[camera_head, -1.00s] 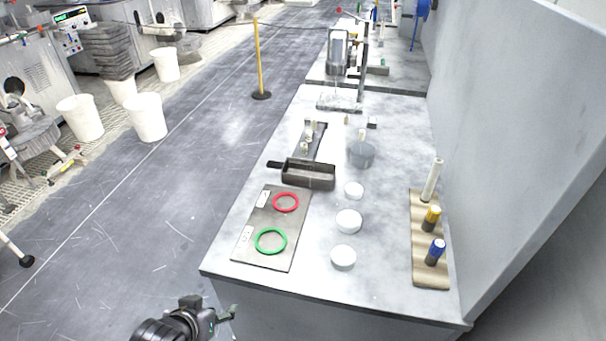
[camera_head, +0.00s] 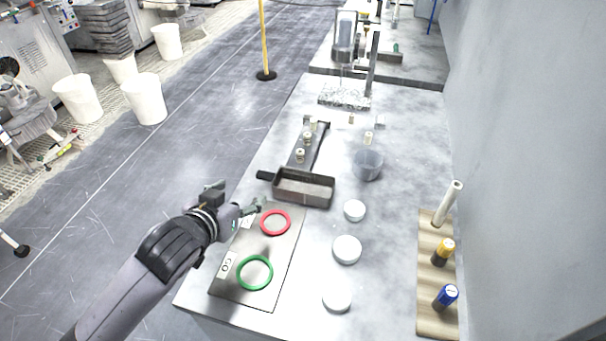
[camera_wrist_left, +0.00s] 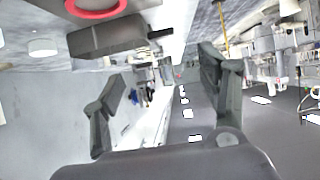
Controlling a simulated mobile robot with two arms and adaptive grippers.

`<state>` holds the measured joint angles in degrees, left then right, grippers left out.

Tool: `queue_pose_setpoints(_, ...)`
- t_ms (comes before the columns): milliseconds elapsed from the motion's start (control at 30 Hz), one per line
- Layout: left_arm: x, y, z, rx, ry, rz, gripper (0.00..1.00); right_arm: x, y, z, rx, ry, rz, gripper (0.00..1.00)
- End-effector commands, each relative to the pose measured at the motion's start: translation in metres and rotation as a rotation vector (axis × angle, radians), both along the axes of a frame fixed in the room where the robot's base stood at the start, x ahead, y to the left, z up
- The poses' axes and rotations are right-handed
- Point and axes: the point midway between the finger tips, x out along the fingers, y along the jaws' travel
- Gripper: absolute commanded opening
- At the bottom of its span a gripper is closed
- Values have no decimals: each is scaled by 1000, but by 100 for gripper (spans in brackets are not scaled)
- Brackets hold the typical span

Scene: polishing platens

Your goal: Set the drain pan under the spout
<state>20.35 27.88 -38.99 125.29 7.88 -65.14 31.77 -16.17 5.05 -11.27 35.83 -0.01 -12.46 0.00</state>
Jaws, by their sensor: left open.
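The drain pan looks to be the dark rectangular open pan (camera_head: 304,188) on the grey bench, with its short handle pointing left. It also shows in the left wrist view (camera_wrist_left: 105,39), upper left. My left gripper (camera_head: 234,196) is open and empty, left of the pan and near its handle, apart from it. In the left wrist view its two fingers (camera_wrist_left: 160,92) are spread with nothing between them. A dark bracket with brass fittings (camera_head: 308,143) lies behind the pan. I cannot tell for sure which part is the spout. My right gripper is out of view.
In front of the pan is a plate (camera_head: 272,290) with a red ring (camera_head: 275,222) and a green ring (camera_head: 255,272). White round pieces (camera_head: 347,249) and a grey cup (camera_head: 368,164) stand to the right. A wooden rack (camera_head: 438,318) holds bottles by the wall.

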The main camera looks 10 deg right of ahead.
Motion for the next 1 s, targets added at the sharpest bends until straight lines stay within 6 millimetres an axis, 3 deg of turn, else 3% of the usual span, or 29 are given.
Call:
queue_pose_setpoints(167,21,-8,-10,1,-1,0,68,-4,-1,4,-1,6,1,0)
queue_pose_setpoints(467,68,-28,-38,0,0,1,68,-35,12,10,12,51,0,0)
queue_pose_setpoints(800,98,-40,-57,0,-2,0,68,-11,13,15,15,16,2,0)
queue_pose_setpoints(1000,108,-44,-62,0,-2,0,68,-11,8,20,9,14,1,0)
